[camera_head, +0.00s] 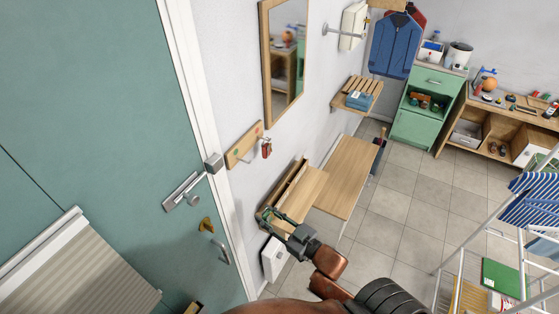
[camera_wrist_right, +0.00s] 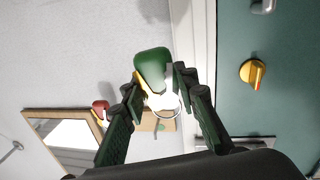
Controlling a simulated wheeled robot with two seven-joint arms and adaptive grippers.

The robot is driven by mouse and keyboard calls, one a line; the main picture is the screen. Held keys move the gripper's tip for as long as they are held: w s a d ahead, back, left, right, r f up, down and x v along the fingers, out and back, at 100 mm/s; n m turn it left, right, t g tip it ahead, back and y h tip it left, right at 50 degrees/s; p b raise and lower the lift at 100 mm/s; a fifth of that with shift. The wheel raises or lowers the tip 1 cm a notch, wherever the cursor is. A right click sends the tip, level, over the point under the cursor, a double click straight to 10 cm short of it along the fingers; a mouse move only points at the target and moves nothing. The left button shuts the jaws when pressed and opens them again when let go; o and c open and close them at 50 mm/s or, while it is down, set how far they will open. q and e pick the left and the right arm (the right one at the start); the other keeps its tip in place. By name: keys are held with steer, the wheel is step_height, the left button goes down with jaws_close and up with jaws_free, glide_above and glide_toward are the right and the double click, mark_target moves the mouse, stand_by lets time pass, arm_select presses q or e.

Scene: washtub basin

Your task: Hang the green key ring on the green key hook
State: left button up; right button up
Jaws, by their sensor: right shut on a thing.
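My right gripper (camera_wrist_right: 164,98) is shut on the green key ring (camera_wrist_right: 152,66), whose green fob sticks out past the fingertips. Its metal ring (camera_wrist_right: 166,113) and a yellowish part show between the fingers. The wooden key board (camera_head: 244,146) is on the wall beside the door frame. It carries a green mark (camera_head: 237,153), which also shows behind the fingers in the right wrist view (camera_wrist_right: 160,127). The hook itself is too small to make out. In the head view my right gripper (camera_head: 275,218) is below and right of the board, apart from it. My left gripper is out of view.
A red key ring (camera_head: 266,148) hangs at the board's right end. A framed mirror (camera_head: 285,60) is above. A wooden bench (camera_head: 346,175) and a wooden tray-like shelf (camera_head: 298,190) are near the right gripper.

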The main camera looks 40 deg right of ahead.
steer(key=w+d+r+n+g+y+p, duration=0.1)
steer(key=d+r+n+y+p, duration=0.2)
steer(key=r, duration=0.4)
steer(key=w+d+r+p, duration=0.2)
steer(key=r+p, duration=0.3)
steer(key=r, duration=0.3)
steer(key=shift+f+b+x, duration=0.2)
steer(key=shift+b+x, duration=0.35)
steer(key=shift+x, duration=1.5)
steer(key=shift+f+b+x, duration=0.15)
steer(key=shift+b+x, duration=0.35)
steer(key=shift+x, duration=1.6)
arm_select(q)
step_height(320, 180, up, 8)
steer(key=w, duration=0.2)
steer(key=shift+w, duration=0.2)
arm_select(e)
steer(key=shift+w+a+f, duration=0.1)
steer(key=shift+w+f, duration=0.5)
steer(key=shift+w, duration=0.05)
